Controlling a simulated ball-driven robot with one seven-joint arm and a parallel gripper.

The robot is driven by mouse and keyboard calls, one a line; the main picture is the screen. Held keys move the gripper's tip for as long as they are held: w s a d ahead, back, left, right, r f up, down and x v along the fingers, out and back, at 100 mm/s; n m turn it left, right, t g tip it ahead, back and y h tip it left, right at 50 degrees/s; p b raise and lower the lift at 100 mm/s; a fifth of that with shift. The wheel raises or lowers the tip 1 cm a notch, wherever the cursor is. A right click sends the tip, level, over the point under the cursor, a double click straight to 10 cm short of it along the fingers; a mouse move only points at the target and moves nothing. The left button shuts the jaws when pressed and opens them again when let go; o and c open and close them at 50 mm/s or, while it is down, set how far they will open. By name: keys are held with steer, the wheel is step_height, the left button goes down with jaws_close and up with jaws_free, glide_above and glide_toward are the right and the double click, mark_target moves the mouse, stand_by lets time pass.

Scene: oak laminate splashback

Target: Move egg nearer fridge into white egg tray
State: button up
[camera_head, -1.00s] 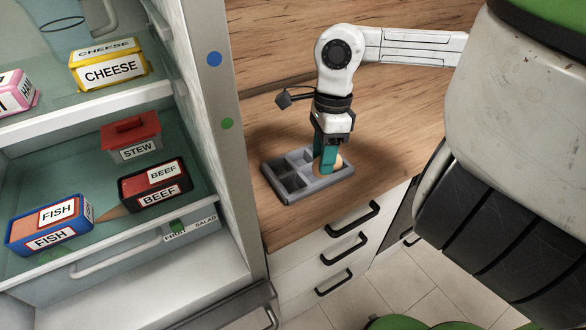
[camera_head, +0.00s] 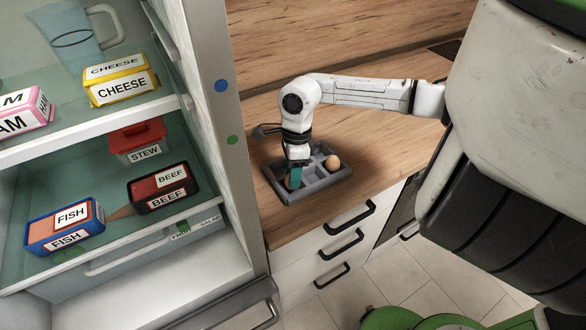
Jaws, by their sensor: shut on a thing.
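A grey tray (camera_head: 319,187) divided into compartments sits on the wooden counter beside the fridge; I see no clearly white egg tray. One brown egg (camera_head: 332,162) rests in the tray's right side, away from the fridge. My gripper (camera_head: 293,181) points down at the tray's left side, nearer the fridge, with teal fingers. It is shut on an egg (camera_head: 288,184), of which only a small brown sliver shows beside the fingers. The fingers hide the rest, and I cannot tell whether this egg touches the tray.
The open fridge on the left holds cheese (camera_head: 120,83), fish (camera_head: 66,228), beef (camera_head: 163,188) and stew (camera_head: 138,142) boxes and a jug (camera_head: 70,45). Its side wall (camera_head: 220,150) stands close to the tray. Counter to the tray's right is clear.

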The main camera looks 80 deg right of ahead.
steer(key=shift+f, duration=0.1)
steer(key=shift+f+b, duration=0.2)
steer(key=shift+b, duration=0.2)
steer(key=o, duration=1.1)
steer(key=shift+c, duration=0.2)
steer(key=shift+r, duration=0.2)
steer(key=shift+r+p, duration=0.25)
steer(key=shift+p, duration=0.25)
step_height(320, 180, up, 12)
steer(key=d+b, duration=0.2)
steer(key=b, duration=0.1)
steer(key=shift+s+f+b, duration=0.2)
steer(key=shift+b, duration=0.1)
steer(key=shift+s+f, duration=0.1)
